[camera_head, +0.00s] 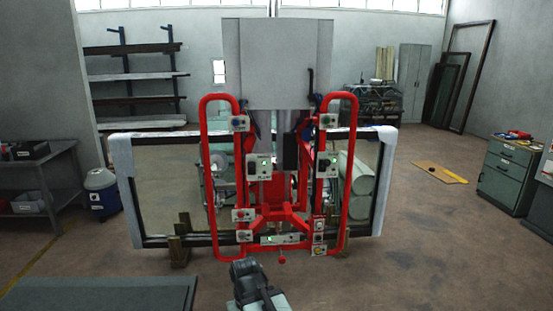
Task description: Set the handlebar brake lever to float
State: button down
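A frame manipulator with red tubular handlebars (353,165) stands upright in the middle of the head view. A small red knob on a stem (282,260) hangs below that panel. I cannot tell which part is the brake lever, nor its setting. My dark gripper (243,264) is at the bottom centre, in front of the machine and apparently apart from it. Its fingers are too small to read.
A large white-cornered window frame (122,165) stands behind the handlebars, near wooden blocks (178,250). Green drawers (505,175) are at right. Floor at front right is clear.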

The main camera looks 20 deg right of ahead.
aim_at(251, 165)
jog(key=u, duration=0.05)
jog(key=i, duration=1.25)
jog(key=u, duration=0.7)
